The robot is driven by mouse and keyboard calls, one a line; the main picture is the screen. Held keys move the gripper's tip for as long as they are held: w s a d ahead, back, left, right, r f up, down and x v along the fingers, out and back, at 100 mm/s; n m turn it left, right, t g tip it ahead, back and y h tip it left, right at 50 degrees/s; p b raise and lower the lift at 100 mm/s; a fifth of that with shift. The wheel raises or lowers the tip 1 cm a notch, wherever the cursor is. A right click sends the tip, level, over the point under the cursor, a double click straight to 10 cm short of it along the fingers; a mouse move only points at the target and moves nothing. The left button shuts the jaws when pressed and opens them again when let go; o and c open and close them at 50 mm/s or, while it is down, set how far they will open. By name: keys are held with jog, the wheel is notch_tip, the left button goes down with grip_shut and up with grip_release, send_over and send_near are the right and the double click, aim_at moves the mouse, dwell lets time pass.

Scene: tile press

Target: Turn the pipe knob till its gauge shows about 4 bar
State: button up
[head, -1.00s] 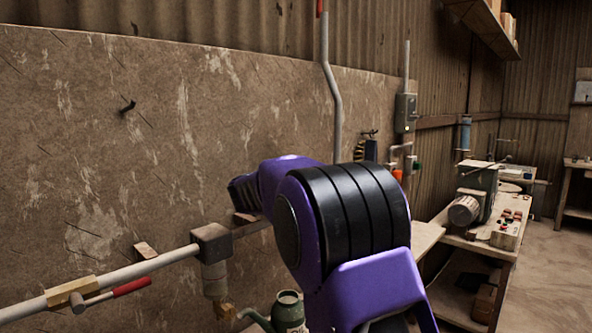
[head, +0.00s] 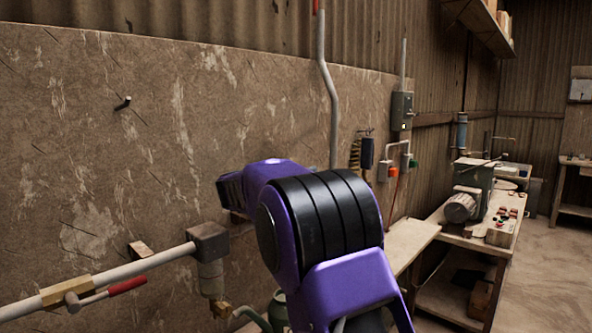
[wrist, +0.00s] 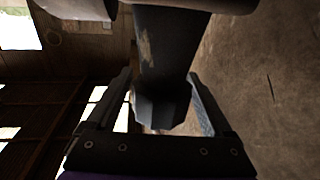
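My gripper (wrist: 160,95) shows in the wrist view with one finger on each side of a dark faceted knob (wrist: 160,108). The knob sits at the end of a dark, worn cylindrical body (wrist: 172,50). I cannot tell whether the fingers press on it. In the head view my purple and black arm hides the gripper and this knob. No gauge face or needle can be read in either view.
A pale pipe (head: 150,263) runs along the wall at lower left, with a red-handled brass valve (head: 75,293) and a square block (head: 208,243). A green can (head: 278,311) stands partly behind my arm. A cluttered bench (head: 460,235) is at right.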

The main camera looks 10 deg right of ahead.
jog(key=shift+v, duration=3.8)
jog(key=shift+r, duration=0.1)
jog(key=shift+c, duration=0.3)
